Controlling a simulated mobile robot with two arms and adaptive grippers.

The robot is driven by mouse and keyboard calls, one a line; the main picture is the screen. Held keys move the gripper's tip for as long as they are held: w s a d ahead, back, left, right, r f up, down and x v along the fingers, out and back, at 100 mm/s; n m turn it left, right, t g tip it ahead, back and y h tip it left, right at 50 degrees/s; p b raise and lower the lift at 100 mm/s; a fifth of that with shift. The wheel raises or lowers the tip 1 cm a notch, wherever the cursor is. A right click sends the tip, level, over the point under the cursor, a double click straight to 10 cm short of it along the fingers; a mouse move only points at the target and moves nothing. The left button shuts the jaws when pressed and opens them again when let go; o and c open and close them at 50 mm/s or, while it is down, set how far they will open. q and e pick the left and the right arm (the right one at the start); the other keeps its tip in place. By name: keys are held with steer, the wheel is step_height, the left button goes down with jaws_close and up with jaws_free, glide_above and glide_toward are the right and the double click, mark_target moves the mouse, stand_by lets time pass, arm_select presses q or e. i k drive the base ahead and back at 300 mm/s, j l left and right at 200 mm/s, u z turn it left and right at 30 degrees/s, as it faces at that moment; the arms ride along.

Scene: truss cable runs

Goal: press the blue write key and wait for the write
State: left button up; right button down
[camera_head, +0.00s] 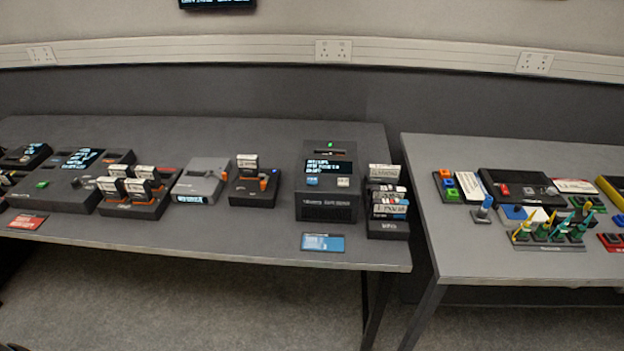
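A dark box-shaped device (326,203) stands near the right end of the left table. Its front has a lit screen (329,167) with text too small to read. A small blue key (312,181) sits below the screen on the left, with a pale key (343,182) to its right. A green light (330,145) glows on top, behind a slot. I cannot tell whether the blue key is pressed. Neither of my grippers shows in the head view, and nothing touches the device.
A rack of labelled cartridges (387,226) stands close to the device's right side. A blue card (323,243) lies in front. A small dark unit holding a cartridge (254,186) stands to the left. A gap separates the right table (470,245), which carries several small items.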

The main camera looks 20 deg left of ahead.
mark_target(311, 181)
steer(key=i+l+u, duration=0.25)
steer(key=i+l, duration=0.15)
steer(key=i+l+u, duration=0.2)
steer(key=i+l, duration=0.2)
steer(key=i+l+u, duration=0.25)
steer(key=l, duration=0.4)
steer(key=i, duration=0.1)
